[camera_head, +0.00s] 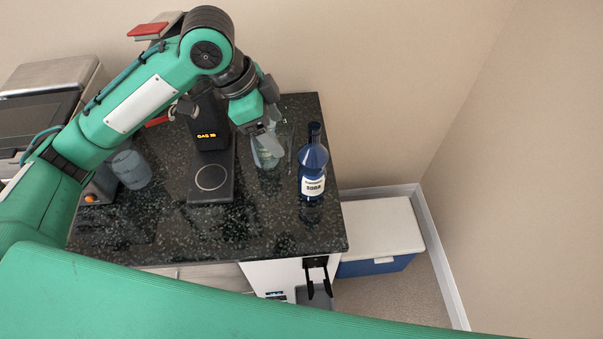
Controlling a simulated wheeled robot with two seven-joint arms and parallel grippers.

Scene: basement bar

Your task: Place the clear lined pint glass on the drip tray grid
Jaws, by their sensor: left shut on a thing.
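My left gripper (266,142) reaches down over the right part of the dark speckled counter. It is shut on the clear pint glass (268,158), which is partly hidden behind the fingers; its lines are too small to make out. I cannot tell whether the glass touches the counter. I cannot clearly identify the drip tray grid. A black device (211,192) with a ringed flat base and a lit display stands left of the glass. My right gripper is not in view.
A blue soda bottle (312,170) stands upright close to the right of the glass. A bluish tumbler (131,170) stands at the left, near a steel machine (50,78). A white-lidded cooler (382,225) sits below the counter's right edge. The counter front (240,235) has free room.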

